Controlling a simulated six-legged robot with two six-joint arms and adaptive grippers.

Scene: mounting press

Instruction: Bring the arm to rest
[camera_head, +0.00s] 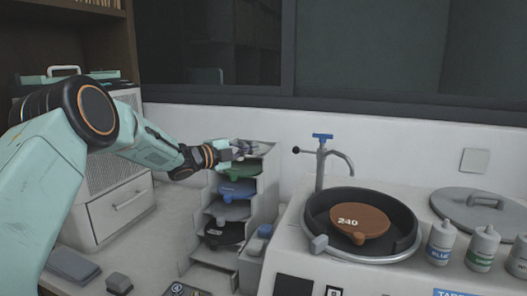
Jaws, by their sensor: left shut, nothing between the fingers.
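My left arm comes in from the left, and its gripper (240,151) is at the top of a white rack (267,180). The fingers are small in the view and partly blend with the rack's top, but they look closed with nothing held. Whether they touch the rack I cannot tell. The rack holds several discs on its shelves, including a green one (240,168), a blue one (238,188) and a dark one (224,233). My right gripper is not in view.
A brown disc marked 240 (362,219) lies in a round black basin (402,226) beside a blue-handled tap (321,160). Several bottles (441,242) and a grey lid (470,207) stand at right. A drawer unit (115,208) is at left.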

